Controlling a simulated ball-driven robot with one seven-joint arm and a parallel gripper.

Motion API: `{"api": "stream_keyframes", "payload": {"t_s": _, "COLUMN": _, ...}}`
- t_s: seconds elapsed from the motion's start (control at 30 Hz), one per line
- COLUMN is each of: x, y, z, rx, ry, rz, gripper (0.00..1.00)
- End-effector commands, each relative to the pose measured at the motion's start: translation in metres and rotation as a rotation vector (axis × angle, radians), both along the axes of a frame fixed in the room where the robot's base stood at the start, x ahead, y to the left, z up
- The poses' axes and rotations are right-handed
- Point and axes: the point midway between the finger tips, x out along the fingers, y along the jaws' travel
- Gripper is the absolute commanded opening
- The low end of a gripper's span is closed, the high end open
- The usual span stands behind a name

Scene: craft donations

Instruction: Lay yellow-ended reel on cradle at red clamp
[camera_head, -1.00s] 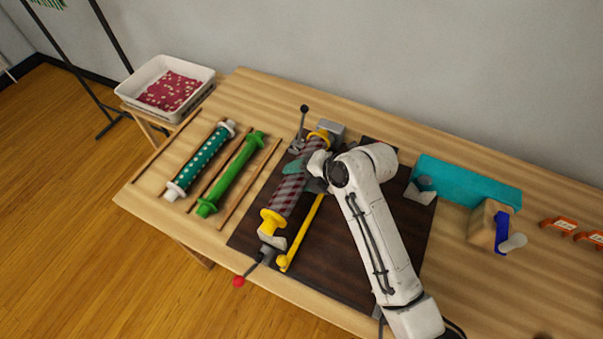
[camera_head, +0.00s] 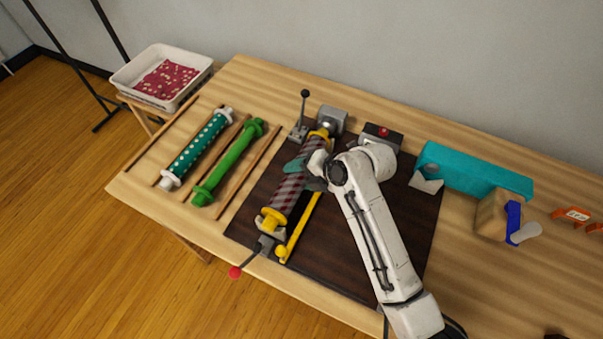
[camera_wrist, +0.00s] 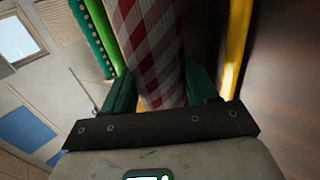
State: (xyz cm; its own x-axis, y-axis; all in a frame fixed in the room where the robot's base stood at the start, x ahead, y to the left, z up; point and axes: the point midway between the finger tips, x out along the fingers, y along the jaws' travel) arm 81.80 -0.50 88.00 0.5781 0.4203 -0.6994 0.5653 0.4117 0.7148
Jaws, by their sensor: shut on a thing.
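The yellow-ended reel (camera_head: 289,192), wrapped in red and white checked cloth, lies along the dark board. Its near yellow end (camera_head: 273,219) is at the grey cradle by the red-knobbed clamp (camera_head: 236,271). Its far yellow end is by a grey block (camera_head: 332,119). My gripper (camera_head: 309,170) is shut on the middle of the reel from above. In the wrist view the green fingers stand on both sides of the checked cloth (camera_wrist: 148,45). Whether the reel's near end rests fully on the cradle I cannot tell.
A yellow rod (camera_head: 303,225) lies just right of the reel. A green reel (camera_head: 229,163) and a teal dotted reel (camera_head: 197,148) lie at left between wooden sticks. A black-knobbed lever (camera_head: 304,110) stands behind. A teal block (camera_head: 475,172) is at right.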

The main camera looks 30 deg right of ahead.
Motion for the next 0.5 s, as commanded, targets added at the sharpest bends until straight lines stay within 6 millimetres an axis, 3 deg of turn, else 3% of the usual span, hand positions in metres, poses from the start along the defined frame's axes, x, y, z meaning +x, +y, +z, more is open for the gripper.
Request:
{"api": "stream_keyframes", "payload": {"t_s": 0.2, "x": 0.0004, "y": -0.0001, "z": 0.0009, "rx": 0.000, "ry": -0.001, "rz": -0.001, "gripper": 0.18}}
{"api": "stream_keyframes", "payload": {"t_s": 0.23, "x": 0.0004, "y": -0.0001, "z": 0.0009, "rx": 0.000, "ry": -0.001, "rz": -0.001, "gripper": 0.59}}
{"api": "stream_keyframes", "payload": {"t_s": 0.5, "x": 0.0003, "y": 0.0001, "z": 0.0006, "rx": 0.001, "ry": -0.001, "rz": 0.000, "gripper": 0.85}}
